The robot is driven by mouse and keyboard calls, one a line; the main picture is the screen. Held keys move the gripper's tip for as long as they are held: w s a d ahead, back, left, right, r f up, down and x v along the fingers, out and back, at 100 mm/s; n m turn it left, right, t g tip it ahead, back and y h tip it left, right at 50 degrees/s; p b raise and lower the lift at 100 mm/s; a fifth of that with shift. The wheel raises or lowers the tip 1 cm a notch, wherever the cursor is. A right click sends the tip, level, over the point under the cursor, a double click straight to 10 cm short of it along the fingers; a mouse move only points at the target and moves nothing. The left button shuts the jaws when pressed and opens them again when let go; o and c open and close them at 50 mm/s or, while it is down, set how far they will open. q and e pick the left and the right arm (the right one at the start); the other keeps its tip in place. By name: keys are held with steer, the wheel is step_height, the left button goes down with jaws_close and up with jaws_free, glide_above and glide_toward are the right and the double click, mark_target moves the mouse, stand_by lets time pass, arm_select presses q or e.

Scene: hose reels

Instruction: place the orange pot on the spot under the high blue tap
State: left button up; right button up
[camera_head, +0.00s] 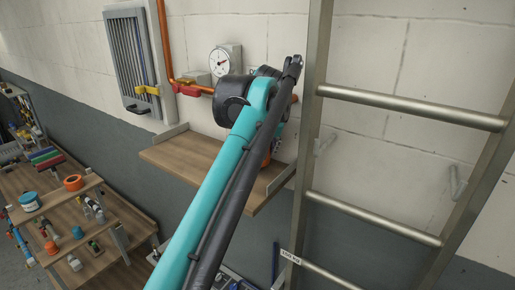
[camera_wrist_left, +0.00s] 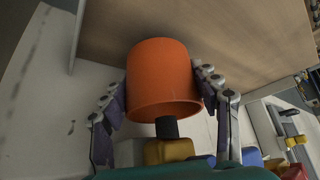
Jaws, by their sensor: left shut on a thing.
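The orange pot (camera_wrist_left: 162,80) is between the two fingers of my left gripper (camera_wrist_left: 164,103) in the left wrist view, and the fingers are shut on its sides. The pot is in front of the wooden shelf (camera_wrist_left: 225,28); I cannot tell if it touches it. In the head view my teal and black left arm reaches up across the shelf (camera_head: 185,155) and hides the gripper and most of the pot; a sliver of orange (camera_head: 267,158) shows beside it. A blue part (camera_wrist_left: 251,157) shows low in the wrist view. The high blue tap and its spot cannot be made out in the head view.
A metal ladder (camera_head: 310,130) stands close right of my arm. On the wall are a yellow-handled tap (camera_head: 147,90), a red-handled tap (camera_head: 187,90), a copper pipe (camera_head: 164,40) and a gauge (camera_head: 219,62). A cluttered workbench (camera_head: 110,262) is lower left. The shelf's left part is clear.

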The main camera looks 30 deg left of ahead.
arm_select(q)
steer(key=shift+s+d+f, duration=0.1)
steer(key=shift+s+d, duration=0.1)
steer(key=shift+s, duration=0.1)
steer(key=shift+w+a+f+b, duration=0.1)
steer(key=shift+w+f+b, duration=0.1)
steer(key=shift+f+b, duration=0.25)
steer(key=shift+s+f, duration=0.1)
steer(key=shift+f, duration=0.1)
steer(key=o, duration=1.2)
steer(key=shift+r, duration=0.2)
steer(key=v, duration=1.2)
steer(key=shift+r, duration=0.5)
